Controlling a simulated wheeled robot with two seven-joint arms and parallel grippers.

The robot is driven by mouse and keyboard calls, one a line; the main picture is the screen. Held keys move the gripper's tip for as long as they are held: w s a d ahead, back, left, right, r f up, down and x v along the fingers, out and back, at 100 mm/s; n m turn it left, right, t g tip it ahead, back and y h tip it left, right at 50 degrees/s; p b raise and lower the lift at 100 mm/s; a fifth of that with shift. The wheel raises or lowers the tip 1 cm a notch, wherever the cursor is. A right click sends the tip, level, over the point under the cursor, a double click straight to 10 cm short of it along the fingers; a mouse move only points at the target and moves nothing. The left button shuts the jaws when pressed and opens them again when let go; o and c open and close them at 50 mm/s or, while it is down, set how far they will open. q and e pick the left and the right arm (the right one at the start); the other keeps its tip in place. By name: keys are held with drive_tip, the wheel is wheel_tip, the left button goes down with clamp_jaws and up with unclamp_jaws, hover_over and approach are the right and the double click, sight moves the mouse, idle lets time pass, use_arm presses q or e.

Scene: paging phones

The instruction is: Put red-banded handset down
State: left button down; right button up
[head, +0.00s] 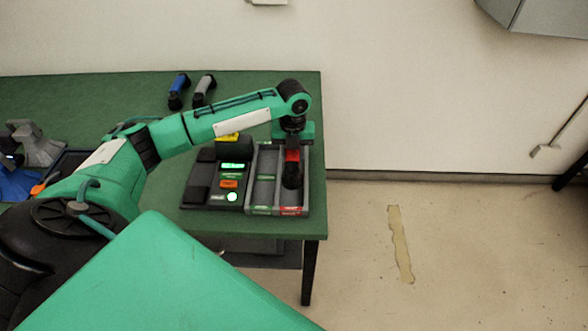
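A dark handset with a red band (292,156) is at the right compartment of a grey two-lane tray (264,147), whose right lane has a red label (291,211) and left lane a green one. My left gripper (293,140) reaches in from the left and points down at the handset's far end. The wrist hides its fingers, so I cannot tell whether they grip the handset or whether it rests on the tray floor. The left lane looks empty. My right gripper is out of view.
A dark phone base (200,178) with lit green display stands left of the tray. A blue handset (179,84) and a grey handset (205,83) are at the back of the green table (330,200). Grey and blue items (38,146) lie at left. Floor is open right of the table.

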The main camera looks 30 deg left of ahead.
use_arm(q)
wheel_tip(320, 180, down, 3)
drive_tip(key=shift+f, duration=0.2)
wheel_tip(320, 180, down, 4)
drive_tip(key=shift+r+p, duration=0.1)
drive_tip(key=shift+p, duration=0.35)
drive_tip(key=shift+f, duration=0.25)
drive_tip(key=c, duration=1.3)
unclamp_jaws()
drive_tip(key=shift+f, duration=0.15)
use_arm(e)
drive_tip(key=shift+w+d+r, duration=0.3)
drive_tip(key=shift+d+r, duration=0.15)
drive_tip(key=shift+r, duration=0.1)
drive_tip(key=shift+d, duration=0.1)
